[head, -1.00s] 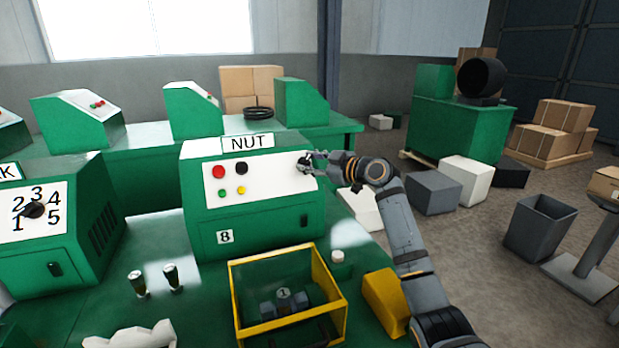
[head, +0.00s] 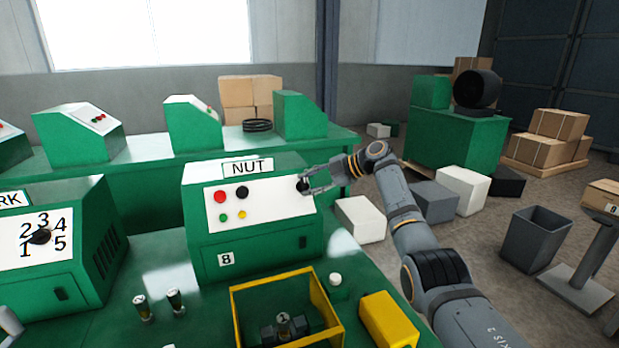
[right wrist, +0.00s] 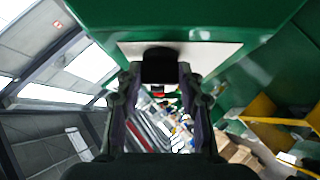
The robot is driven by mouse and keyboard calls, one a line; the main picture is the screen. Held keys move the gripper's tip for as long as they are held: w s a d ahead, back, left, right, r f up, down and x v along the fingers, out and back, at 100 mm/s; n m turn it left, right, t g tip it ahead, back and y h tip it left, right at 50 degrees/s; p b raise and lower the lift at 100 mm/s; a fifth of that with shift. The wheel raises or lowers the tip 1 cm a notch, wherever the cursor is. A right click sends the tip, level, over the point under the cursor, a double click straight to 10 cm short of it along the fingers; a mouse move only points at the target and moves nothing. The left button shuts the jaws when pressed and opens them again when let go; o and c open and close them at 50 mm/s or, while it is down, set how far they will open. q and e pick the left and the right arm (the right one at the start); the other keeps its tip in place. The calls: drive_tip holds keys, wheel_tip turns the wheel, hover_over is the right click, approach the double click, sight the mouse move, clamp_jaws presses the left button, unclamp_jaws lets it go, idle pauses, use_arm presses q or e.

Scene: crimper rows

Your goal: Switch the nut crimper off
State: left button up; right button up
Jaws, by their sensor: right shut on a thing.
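The nut crimper (head: 205,238) is a green machine with a NUT sign (head: 248,168) on top. Its sloped white panel (head: 272,204) carries a red button (head: 221,197), a black button (head: 242,193), a small green button (head: 223,218) and a small yellow button (head: 242,215). A black knob (head: 302,185) sits at the panel's right edge. My right gripper (head: 308,186) is shut on this knob from the right. In the right wrist view the dark knob (right wrist: 160,65) lies between the fingertips, against the white panel.
A yellow-framed bin (head: 238,312) stands in front of the crimper, with a yellow block (head: 388,318) to its right. Two small dark cylinders stand on its left. Another green machine (head: 70,262) with a numbered dial is at the left. White and grey boxes lie on the floor at right.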

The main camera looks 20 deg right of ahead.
drive_tip(key=shift+n, duration=0.3)
drive_tip(key=shift+g, duration=0.3)
drive_tip(key=o, duration=1.2)
drive_tip(key=shift+f, duration=0.1)
drive_tip(key=shift+c, duration=0.2)
drive_tip(key=v, duration=1.2)
